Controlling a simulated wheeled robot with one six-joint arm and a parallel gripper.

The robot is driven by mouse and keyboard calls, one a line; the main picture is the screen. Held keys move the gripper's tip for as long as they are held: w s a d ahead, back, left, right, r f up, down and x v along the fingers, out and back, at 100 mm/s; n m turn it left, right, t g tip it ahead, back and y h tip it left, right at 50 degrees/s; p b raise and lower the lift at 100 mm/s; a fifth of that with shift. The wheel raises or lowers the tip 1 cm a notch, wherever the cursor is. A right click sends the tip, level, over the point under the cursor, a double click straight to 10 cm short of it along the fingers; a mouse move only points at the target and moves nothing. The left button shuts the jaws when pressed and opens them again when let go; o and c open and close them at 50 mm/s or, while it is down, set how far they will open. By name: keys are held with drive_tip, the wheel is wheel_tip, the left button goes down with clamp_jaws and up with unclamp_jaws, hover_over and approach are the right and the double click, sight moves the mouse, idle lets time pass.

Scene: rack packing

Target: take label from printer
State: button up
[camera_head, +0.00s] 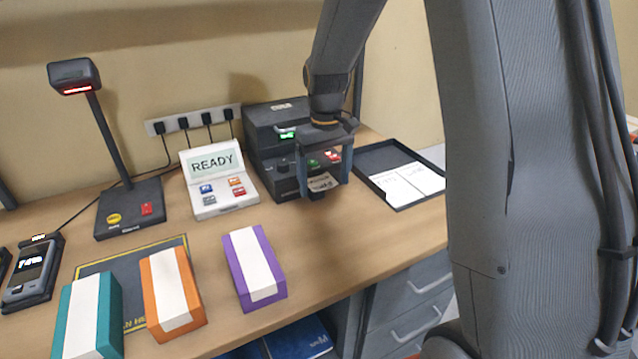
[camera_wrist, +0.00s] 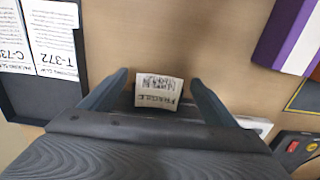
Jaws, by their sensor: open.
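The black label printer (camera_head: 268,122) stands at the back of the desk against the wall. A small printed label (camera_head: 322,182) sticks out of its front. In the wrist view the label (camera_wrist: 158,88) lies between my two fingers, with a gap on each side. My gripper (camera_head: 322,190) is open in front of the printer, its fingers (camera_wrist: 158,82) on either side of the label and not visibly touching it. My gripper and wrist hide part of the printer's front.
A black tray (camera_head: 368,158) with printed slips is right of the printer. A READY panel (camera_head: 218,180) and a scanner stand (camera_head: 128,208) are to the left. Purple (camera_head: 235,265), orange (camera_head: 186,318) and teal (camera_head: 113,325) boxes sit in front. Free desk lies right of the purple box.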

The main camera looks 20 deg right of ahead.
drive_tip(key=shift+f, duration=0.1)
drive_tip(key=c, duration=1.1)
drive_tip(key=shift+c, duration=0.2)
